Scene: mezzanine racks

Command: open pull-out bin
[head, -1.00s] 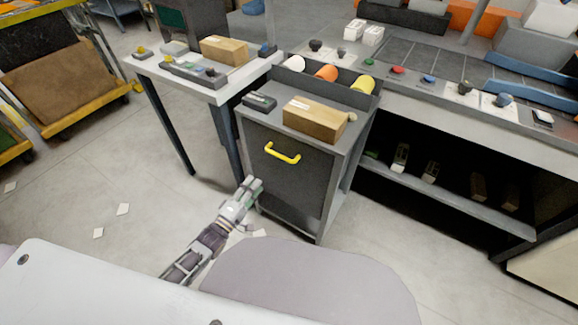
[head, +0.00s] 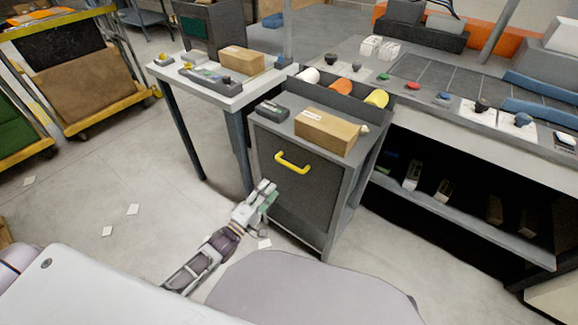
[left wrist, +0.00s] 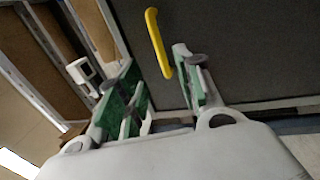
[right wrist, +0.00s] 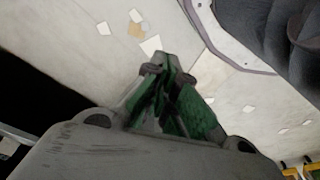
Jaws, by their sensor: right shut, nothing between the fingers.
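The pull-out bin (head: 300,200) is a dark grey front in a grey cabinet, and it is closed. Its yellow handle (head: 292,163) is a bar near the top of the front. My left gripper (head: 266,190) is in front of the bin's lower left, below the handle. In the left wrist view the left fingers (left wrist: 160,75) are spread apart, with the yellow handle (left wrist: 158,42) ahead of them, near the right finger but not clasped. My right gripper (right wrist: 158,65) shows only in its wrist view, fingertips together and empty, above the floor.
A cardboard box (head: 326,131) and a dark device (head: 272,109) lie on the cabinet top, before a tray of coloured rolls (head: 342,89). A small table (head: 230,97) adjoins on the left, a long bench (head: 450,110) on the right. Floor in front is mostly clear.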

